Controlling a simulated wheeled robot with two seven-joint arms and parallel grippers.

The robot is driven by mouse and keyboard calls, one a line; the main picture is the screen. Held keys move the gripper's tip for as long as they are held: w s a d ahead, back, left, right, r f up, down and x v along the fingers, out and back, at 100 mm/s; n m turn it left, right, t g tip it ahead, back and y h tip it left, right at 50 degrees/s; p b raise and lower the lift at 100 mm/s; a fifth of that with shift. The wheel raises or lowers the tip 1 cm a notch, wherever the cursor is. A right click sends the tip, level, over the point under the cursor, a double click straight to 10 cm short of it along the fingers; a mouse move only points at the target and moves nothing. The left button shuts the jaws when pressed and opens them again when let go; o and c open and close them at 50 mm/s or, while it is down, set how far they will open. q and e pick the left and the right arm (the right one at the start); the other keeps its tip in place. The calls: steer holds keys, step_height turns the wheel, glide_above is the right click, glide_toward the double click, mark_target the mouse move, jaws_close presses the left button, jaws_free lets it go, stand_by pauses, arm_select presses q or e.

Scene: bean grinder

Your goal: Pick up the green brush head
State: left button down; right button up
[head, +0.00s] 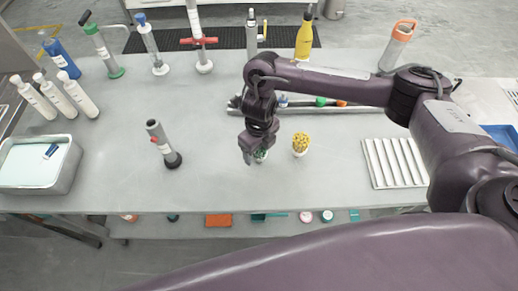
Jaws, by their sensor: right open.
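The green brush head (261,156) stands on the grey table, mostly hidden behind my right gripper. My right gripper (252,158) is open and points down at it, with the fingers close in front of or around its top. I cannot tell whether they touch it. A yellow brush head (300,144) on a pale base stands just to the right. My left gripper is not in view.
A dark grey tool (163,144) stands tilted to the left. A ribbed white tray (394,163) lies to the right, and a metal basin (66,178) sits at the far left. Bottles and pump tools, including a yellow bottle (304,38), line the back. A grey tray (350,108) lies behind the gripper.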

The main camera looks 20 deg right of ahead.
steer(key=c, duration=0.9)
steer(key=shift+c, duration=0.8)
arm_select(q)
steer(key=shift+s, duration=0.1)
arm_select(e)
steer(key=shift+r, duration=0.15)
